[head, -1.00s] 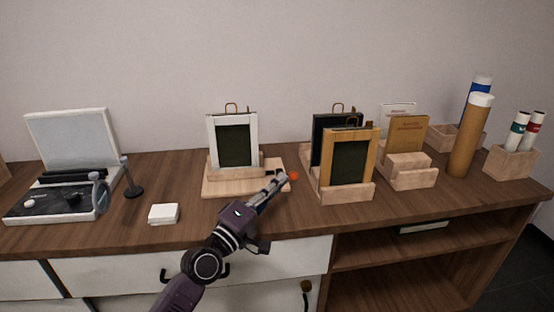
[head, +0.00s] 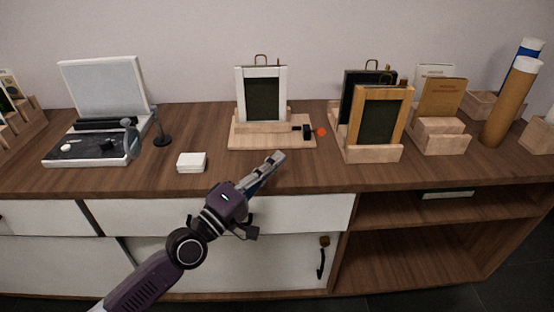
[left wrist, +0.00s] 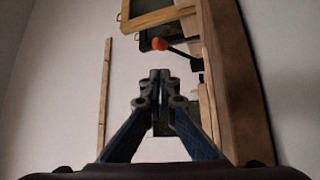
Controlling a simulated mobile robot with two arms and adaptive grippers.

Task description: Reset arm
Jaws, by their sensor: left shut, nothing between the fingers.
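My left gripper (head: 276,158) is shut and empty. In the head view it is in front of the wooden base (head: 265,141) that holds a white-framed picture (head: 263,97), apart from it. In the left wrist view its blue fingers (left wrist: 159,78) meet at the middle. A black stem with an orange tip (head: 321,132) sticks out at the right of the base; the orange tip also shows in the left wrist view (left wrist: 159,44). My right gripper is not in view.
On the wooden cabinet (head: 218,178) stand a light wood frame (head: 382,120) in a holder, a brown tube (head: 509,104), a small white stack (head: 192,162) and a turntable-like case (head: 93,147) with raised lid. The front middle top is fairly clear.

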